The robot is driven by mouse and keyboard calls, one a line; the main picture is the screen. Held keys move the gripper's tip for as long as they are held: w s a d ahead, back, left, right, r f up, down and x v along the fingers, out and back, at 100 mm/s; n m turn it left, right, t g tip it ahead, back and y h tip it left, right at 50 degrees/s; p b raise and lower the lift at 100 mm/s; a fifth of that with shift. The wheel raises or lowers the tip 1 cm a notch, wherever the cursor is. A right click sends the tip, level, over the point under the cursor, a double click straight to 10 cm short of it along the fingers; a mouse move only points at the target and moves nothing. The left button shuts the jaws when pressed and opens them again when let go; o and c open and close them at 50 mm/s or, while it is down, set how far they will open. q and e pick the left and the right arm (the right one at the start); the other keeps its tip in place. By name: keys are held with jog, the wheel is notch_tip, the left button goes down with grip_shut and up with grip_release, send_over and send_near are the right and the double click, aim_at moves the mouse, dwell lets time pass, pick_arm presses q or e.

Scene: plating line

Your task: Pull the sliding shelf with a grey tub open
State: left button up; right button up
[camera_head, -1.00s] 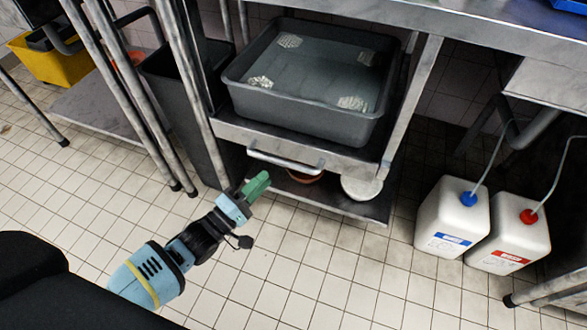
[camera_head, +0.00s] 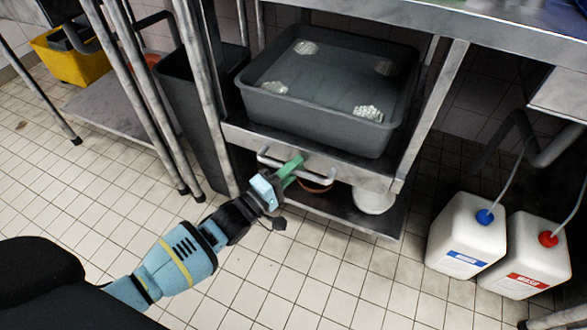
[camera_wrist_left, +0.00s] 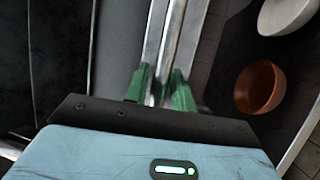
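The sliding shelf (camera_head: 237,134) is a grey metal shelf under the steel worktop, with a bar handle (camera_head: 325,183) along its front. The grey tub (camera_head: 247,98) sits on it, holding clear liquid and several whitish patterned pieces. My left gripper (camera_head: 292,167) has its green fingertips at the handle, left of its middle. In the left wrist view, the green fingers (camera_wrist_left: 160,88) stand apart on either side of the metal bar (camera_wrist_left: 178,50); firm contact cannot be made out. My right gripper is not in view.
A lower shelf holds a white container (camera_head: 373,200) and a brown bowl (camera_wrist_left: 259,87). Two white canisters with blue (camera_head: 466,235) and red (camera_head: 528,256) caps stand at right. A dark bin (camera_head: 185,100) and table legs stand at left. The tiled floor in front is clear.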

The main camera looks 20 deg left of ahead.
pick_arm(q)
grip_shut()
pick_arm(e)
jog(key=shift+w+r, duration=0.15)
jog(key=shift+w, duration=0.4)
